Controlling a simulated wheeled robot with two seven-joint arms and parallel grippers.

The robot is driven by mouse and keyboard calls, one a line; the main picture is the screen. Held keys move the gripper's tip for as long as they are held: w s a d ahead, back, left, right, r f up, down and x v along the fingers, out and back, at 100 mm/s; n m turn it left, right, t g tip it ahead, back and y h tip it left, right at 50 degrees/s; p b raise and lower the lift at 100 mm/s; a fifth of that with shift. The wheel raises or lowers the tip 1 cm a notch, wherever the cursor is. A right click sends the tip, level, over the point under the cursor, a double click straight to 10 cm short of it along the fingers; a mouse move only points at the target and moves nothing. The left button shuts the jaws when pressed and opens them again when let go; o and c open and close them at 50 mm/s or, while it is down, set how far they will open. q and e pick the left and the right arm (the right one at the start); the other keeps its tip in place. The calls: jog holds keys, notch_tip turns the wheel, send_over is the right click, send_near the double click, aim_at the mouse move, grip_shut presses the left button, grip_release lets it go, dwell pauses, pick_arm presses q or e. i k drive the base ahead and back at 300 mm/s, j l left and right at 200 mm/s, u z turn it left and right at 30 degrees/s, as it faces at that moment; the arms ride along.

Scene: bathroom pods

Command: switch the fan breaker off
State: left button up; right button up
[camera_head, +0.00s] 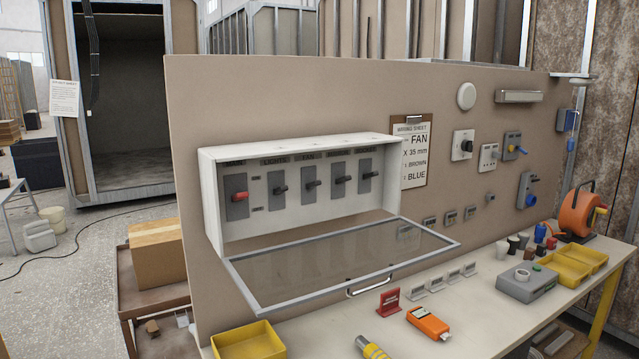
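A white breaker box (211,200) is mounted on the beige board, with its clear-paned door (340,262) hanging open, folded down at the front. Several breakers stand in a row inside. The fan breaker (311,195), under the label "FAN" (307,159), is the third from the left, a grey plate with a dark lever. The main breaker (238,207) at the left has a red lever, and the lights breaker (279,198) is between them. I cannot tell from the fan lever whether it is on or off. Neither of my grippers is in view.
The lowered door with its handle (367,288) juts out over the bench (480,325). On the bench are a yellow tray (248,345), a red sign (389,301), an orange meter (428,323) and a grey box (525,283). A wiring sheet (414,165) hangs right of the breaker box.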

aim_at(314, 184)
jog(key=l+u, duration=0.1)
jog(key=l, duration=1.05)
jog(key=l+u, duration=0.15)
jog(key=l, duration=1)
jog(key=l+u, duration=0.1)
jog(key=l, duration=1)
jog(key=k, duration=0.05)
